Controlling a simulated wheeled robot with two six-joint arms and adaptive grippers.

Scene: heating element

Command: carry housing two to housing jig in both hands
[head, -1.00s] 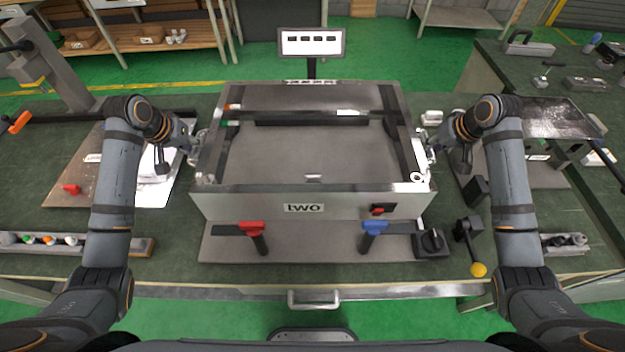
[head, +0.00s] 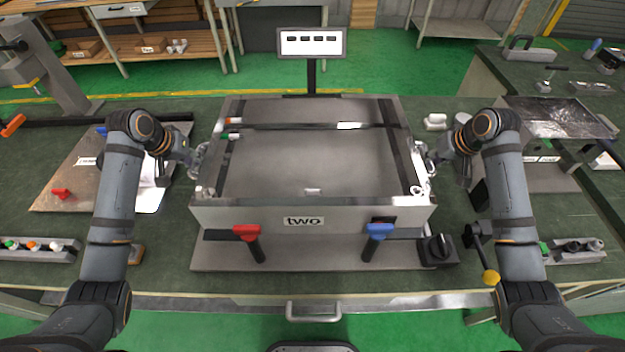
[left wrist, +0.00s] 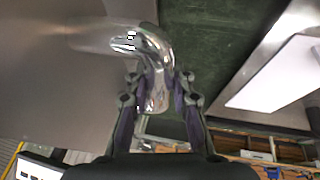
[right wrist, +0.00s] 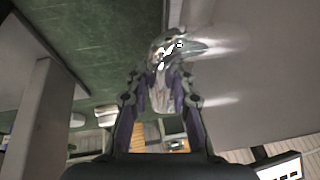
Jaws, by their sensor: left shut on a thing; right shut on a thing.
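Housing two (head: 303,221) is a large open grey metal box with a "two" label on its front wall. It lies roughly level over the housing jig (head: 320,260), whose front plate strip and red and blue clamp handles show in front of it. I cannot tell whether the housing touches the jig. My left gripper (head: 197,158) is shut on the left side handle of the housing, a bent shiny bar (left wrist: 150,55). My right gripper (head: 425,160) is shut on the right side handle (right wrist: 172,60). The jig's rear part is hidden under the housing.
A red clamp handle (head: 247,233) and a blue one (head: 379,231) stand at the jig's front. A black knob box (head: 438,250) and a yellow-tipped lever (head: 490,277) are at its right. A display (head: 312,42) stands behind. A board with papers (head: 75,175) lies left.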

